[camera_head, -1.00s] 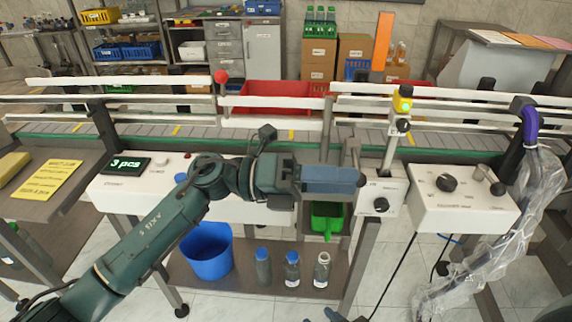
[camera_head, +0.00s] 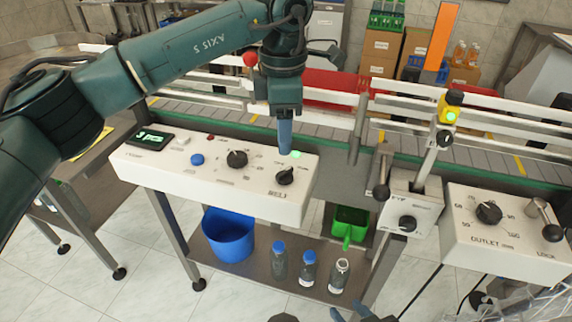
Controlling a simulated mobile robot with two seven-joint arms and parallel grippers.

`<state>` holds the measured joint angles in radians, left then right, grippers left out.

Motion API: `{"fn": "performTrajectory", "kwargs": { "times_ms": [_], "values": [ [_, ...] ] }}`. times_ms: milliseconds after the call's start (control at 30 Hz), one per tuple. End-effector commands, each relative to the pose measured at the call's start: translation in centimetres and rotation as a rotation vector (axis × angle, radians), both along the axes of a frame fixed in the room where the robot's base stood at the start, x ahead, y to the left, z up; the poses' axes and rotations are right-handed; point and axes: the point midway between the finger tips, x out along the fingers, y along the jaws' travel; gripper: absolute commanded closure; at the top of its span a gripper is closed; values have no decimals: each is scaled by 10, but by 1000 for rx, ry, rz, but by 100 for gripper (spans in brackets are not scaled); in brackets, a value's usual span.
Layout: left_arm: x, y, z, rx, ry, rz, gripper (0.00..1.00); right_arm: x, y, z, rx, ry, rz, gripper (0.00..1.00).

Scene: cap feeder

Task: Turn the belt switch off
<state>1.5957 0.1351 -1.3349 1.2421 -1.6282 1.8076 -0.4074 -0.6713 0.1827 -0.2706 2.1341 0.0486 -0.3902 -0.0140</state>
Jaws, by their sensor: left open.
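The white control panel (camera_head: 215,192) stands in front of the conveyor. A black rotary knob (camera_head: 285,176) at its right end, above a label that seems to read BELT, appears to be the belt switch. A small green light (camera_head: 295,154) glows just above it. I cannot read the knob's setting. My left gripper (camera_head: 285,150) points down just above this knob, open and empty, seen edge-on. It appears apart from the knob. Only a dark blue tip of my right gripper (camera_head: 360,313) shows at the bottom edge.
A second knob (camera_head: 237,159) and a blue button (camera_head: 197,159) sit left on the same panel. A lever (camera_head: 382,178) and the signal post (camera_head: 435,145) stand to the right. The outlet box (camera_head: 500,240) is further right. A blue bucket (camera_head: 229,238) and several bottles stand below.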

Motion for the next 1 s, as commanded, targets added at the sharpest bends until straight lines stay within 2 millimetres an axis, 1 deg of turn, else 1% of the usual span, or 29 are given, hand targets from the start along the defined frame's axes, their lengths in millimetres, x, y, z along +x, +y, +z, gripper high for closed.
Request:
{"fn": "performTrajectory", "kwargs": {
  "times_ms": [33,200,300,433,600,867,1000],
  "values": [
    [-1,0,-12,1,5,-1,46,0,0,2,-1,1,-1,64],
    [-1,0,-47,0,5,-1,46,0,0,4,-9,1,-1,64],
    [-1,0,-65,-1,5,-1,46,-1,-1,5,-15,2,-1,64],
    [-1,-1,-81,-2,4,-1,46,-1,-2,5,-20,5,-2,64],
    [0,-1,-91,-3,1,-1,46,-2,-4,2,-26,11,-3,64],
    [-1,-1,-92,-3,1,-1,46,-2,-6,0,-33,13,1,64],
    [-1,-1,-92,-3,1,-1,57,-2,-6,0,-35,12,3,64]
  ]
}}
